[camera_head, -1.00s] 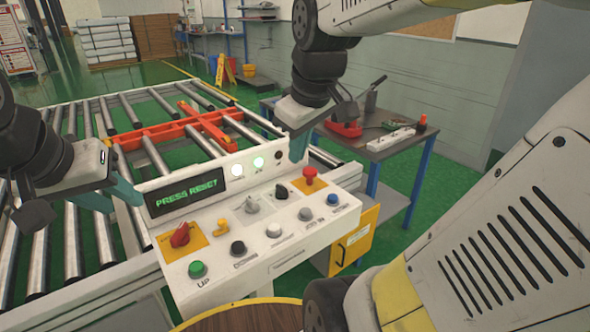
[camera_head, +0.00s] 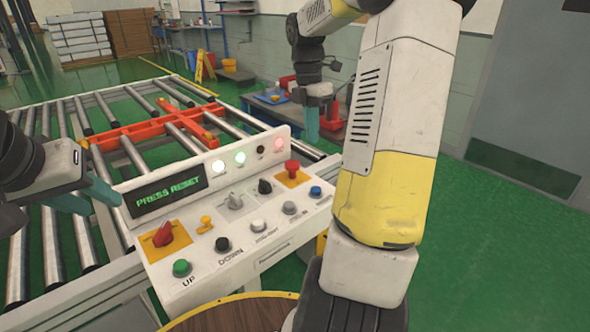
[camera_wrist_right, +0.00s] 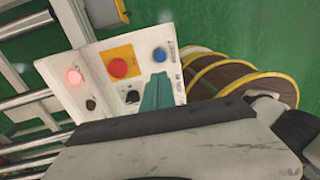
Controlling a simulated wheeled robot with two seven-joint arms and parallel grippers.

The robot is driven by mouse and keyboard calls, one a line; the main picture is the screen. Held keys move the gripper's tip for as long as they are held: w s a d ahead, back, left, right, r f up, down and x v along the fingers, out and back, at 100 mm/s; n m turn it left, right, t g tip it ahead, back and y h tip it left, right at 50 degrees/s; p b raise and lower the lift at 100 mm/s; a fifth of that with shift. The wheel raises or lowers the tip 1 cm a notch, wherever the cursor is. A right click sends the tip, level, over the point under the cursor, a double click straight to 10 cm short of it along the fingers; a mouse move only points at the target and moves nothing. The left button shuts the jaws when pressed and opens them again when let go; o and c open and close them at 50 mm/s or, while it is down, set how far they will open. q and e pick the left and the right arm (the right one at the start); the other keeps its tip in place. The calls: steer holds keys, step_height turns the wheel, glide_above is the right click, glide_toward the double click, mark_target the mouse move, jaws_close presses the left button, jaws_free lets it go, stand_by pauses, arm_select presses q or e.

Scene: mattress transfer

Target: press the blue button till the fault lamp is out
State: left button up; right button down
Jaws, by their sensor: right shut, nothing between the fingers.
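The blue button (camera_head: 315,191) is at the right end of the control panel's (camera_head: 262,250) lower row; it also shows in the right wrist view (camera_wrist_right: 159,55). The fault lamp (camera_head: 278,144) glows pinkish red at the right end of the lamp row, and also glows in the right wrist view (camera_wrist_right: 74,76). The display (camera_head: 167,195) reads "PRESS RESET". My right gripper (camera_head: 312,127) is shut and empty, with teal fingers, raised beyond the panel's right end and apart from the button. My left gripper (camera_head: 105,207) is open and empty at the panel's left end.
A red mushroom button (camera_head: 291,168) on a yellow plate sits close to the blue button. Black, grey and green buttons share the lower row. A roller conveyor (camera_head: 60,170) with an orange frame (camera_head: 150,130) lies behind. A round wooden-topped object (camera_head: 235,316) stands in front.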

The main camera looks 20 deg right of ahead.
mark_target(315, 188)
stand_by(0.3)
steer(key=f, duration=0.4)
steer(key=s+f, duration=0.1)
steer(key=f, duration=0.9)
steer(key=shift+s+d, duration=0.25)
steer(key=shift+s, duration=0.1)
